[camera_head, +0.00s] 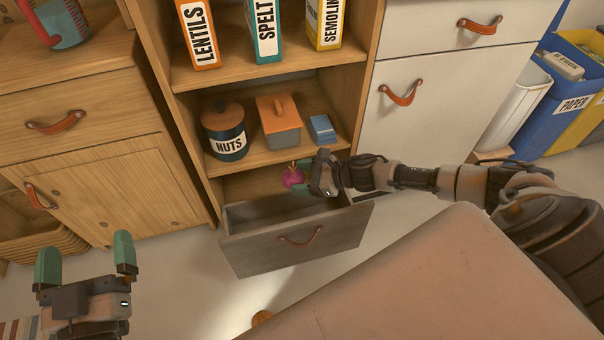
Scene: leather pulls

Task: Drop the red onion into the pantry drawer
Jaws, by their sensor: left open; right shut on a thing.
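The red onion (293,177) is a small magenta bulb with a pale tip. My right gripper (306,177) is shut on it and holds it above the pulled-out pantry drawer (296,243). The drawer has a grey wooden front with a leather pull and sits at the bottom of the open shelf unit. The part of its inside that shows looks empty; the right side is partly hidden by my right arm. My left gripper (86,264) is open and empty, with green fingertips, at the lower left over the floor, away from the drawer.
Above the drawer, a shelf holds a nuts tin (225,132), a grey box with an orange lid (279,122) and blue blocks (322,129). Wooden cabinets (95,110) stand at left, white drawers (440,100) at right. Recycling bins (560,105) stand far right.

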